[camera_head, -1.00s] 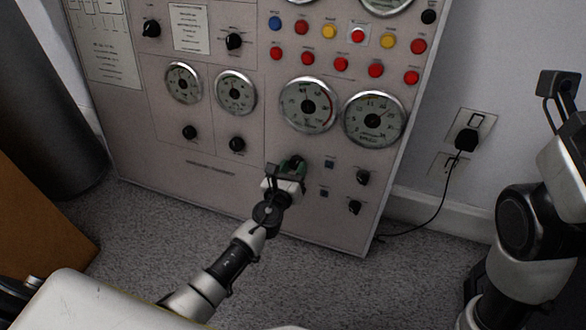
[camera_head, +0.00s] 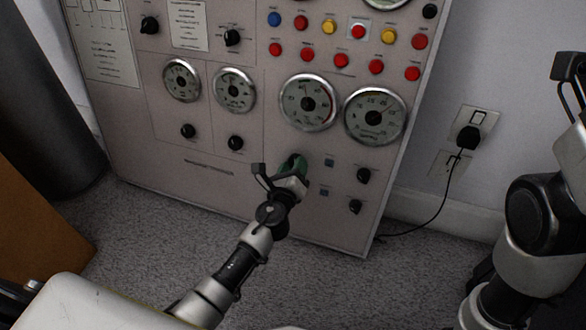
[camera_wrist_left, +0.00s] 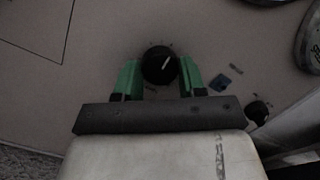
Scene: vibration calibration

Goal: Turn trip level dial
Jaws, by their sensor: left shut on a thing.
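The trip level dial (camera_wrist_left: 158,65) is a round black knob with a white pointer line, slanting to the upper right in the left wrist view. It sits on the low front of the grey panel. My left gripper (camera_wrist_left: 161,78) is shut on it, with one green finger on each side. In the head view my left gripper (camera_head: 291,168) is at the panel, rolled at an angle, and hides the dial. My right gripper (camera_head: 570,72) is partly in view at the right edge, away from the panel; its jaw state is unclear.
Two small black knobs (camera_head: 363,176) (camera_head: 355,206) and small blue squares (camera_head: 329,163) lie right of the dial. Large round gauges (camera_head: 308,102) (camera_head: 374,116) are above. A plug (camera_head: 467,137) with a black cord is on the wall at right. Carpet (camera_head: 150,235) is clear in front.

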